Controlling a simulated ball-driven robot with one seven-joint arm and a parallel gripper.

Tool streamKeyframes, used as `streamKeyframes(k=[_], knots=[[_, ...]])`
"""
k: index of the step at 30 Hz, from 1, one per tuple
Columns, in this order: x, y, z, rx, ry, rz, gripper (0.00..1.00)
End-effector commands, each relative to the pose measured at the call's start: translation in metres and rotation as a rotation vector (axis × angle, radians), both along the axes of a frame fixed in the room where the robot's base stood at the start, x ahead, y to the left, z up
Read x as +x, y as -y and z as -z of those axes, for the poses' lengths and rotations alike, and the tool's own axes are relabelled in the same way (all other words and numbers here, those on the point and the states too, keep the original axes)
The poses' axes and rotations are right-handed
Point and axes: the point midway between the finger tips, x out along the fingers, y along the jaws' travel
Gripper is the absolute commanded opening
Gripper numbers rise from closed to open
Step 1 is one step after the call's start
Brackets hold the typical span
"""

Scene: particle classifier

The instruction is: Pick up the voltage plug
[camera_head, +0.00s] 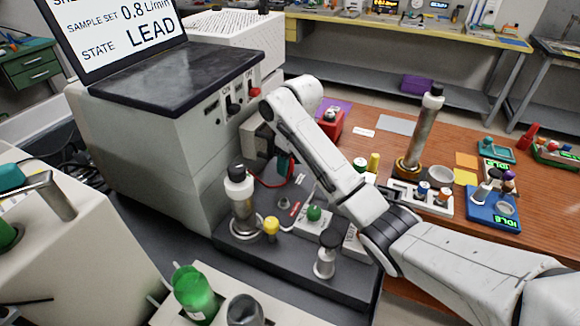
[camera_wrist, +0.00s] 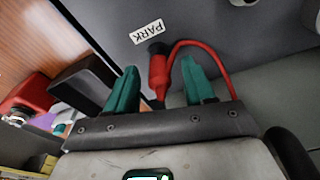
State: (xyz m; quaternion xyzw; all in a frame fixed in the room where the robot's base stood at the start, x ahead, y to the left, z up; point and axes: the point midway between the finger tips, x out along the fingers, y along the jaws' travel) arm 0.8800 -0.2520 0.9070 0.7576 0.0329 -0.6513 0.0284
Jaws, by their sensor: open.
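The voltage plug (camera_wrist: 158,75) is red, with a red cable looping off to the right in the wrist view. Its far end meets a black socket (camera_wrist: 157,47) beside a PARK label (camera_wrist: 146,31). My gripper (camera_wrist: 160,67) is open, with one teal finger on each side of the plug and visible gaps between them. In the head view the gripper (camera_head: 285,164) is low beside the large grey machine, partly hidden by my arm. The red cable (camera_head: 266,184) shows there, but the plug itself is hidden.
The grey machine (camera_head: 165,140) with a screen reading LEAD stands to the left. A dark base (camera_head: 290,255) carries a cylinder, knobs and a green button close to my arm. A red device (camera_head: 330,124) and several instruments stand on the wooden bench at right.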

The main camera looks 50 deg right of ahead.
Motion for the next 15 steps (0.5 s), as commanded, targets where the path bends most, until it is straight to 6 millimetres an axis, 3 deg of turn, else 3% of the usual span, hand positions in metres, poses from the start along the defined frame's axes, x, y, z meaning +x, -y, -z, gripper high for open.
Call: streamKeyframes(k=[5, 15], knots=[[0.0, -0.0001, 0.0002, 0.0, 0.0, 0.0, 0.53], [-0.0001, -0.0001, 0.0001, 0.0, -0.001, 0.0, 0.22]])
